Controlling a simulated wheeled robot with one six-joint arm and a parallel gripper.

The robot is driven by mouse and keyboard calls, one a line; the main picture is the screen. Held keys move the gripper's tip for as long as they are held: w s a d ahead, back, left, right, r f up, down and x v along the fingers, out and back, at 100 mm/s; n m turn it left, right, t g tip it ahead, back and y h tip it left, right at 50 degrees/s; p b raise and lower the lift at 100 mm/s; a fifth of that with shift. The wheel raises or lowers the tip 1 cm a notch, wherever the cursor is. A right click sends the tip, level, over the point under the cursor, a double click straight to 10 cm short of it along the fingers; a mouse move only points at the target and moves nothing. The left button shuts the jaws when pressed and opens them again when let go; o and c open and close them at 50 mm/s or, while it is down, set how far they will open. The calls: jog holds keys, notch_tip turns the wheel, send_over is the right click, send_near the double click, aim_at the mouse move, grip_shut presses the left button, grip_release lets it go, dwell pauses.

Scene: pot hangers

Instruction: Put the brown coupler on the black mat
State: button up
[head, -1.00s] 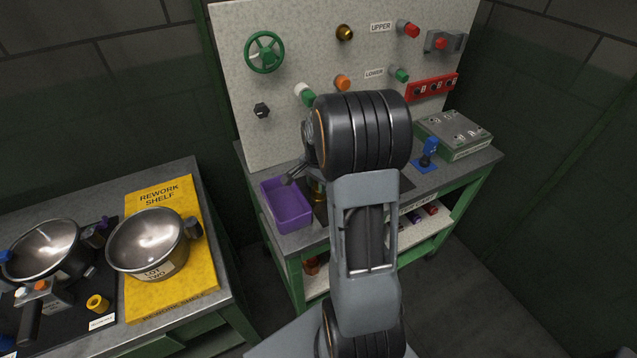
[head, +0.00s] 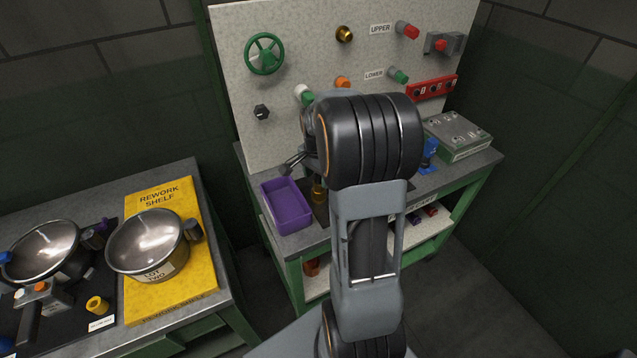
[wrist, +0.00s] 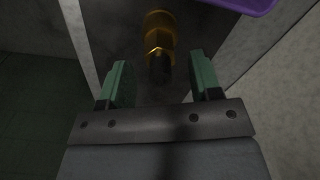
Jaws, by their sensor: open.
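A brass-brown fitting (head: 319,192) stands on the dark mat (head: 322,214) beside the purple tray on the bench. In the wrist view a brass-brown fitting (wrist: 159,25) with a hex collar and a dark end shows beyond the fingers. I take it for the same piece, but cannot be sure it is the brown coupler. My gripper (wrist: 161,80) is open, its two green fingers apart, with nothing held between them. The fitting's dark end points towards the gap. In the head view my arm hides most of the gripper and part of the mat.
A purple tray (head: 286,205) sits left of the mat. A grey box (head: 458,132) and a blue part (head: 429,155) stand at the right. A brownish part (head: 312,266) lies on the lower shelf. The panel (head: 290,25) with knobs rises behind. Pots stand on the left table.

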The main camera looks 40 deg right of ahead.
aim_at(315, 195)
notch_tip(315, 195, up, 7)
jog(key=shift+a, duration=0.1)
jog(key=s+a+r+n+t, duration=0.1)
jog(key=s+a+n+t, duration=0.2)
jog(key=s+a+n, duration=1)
jog(key=a+n, duration=0.2)
jog(key=a, duration=0.2)
jog(key=shift+a+r+t, duration=0.15)
jog(key=shift+a+t, duration=0.05)
jog(key=shift+t, duration=0.1)
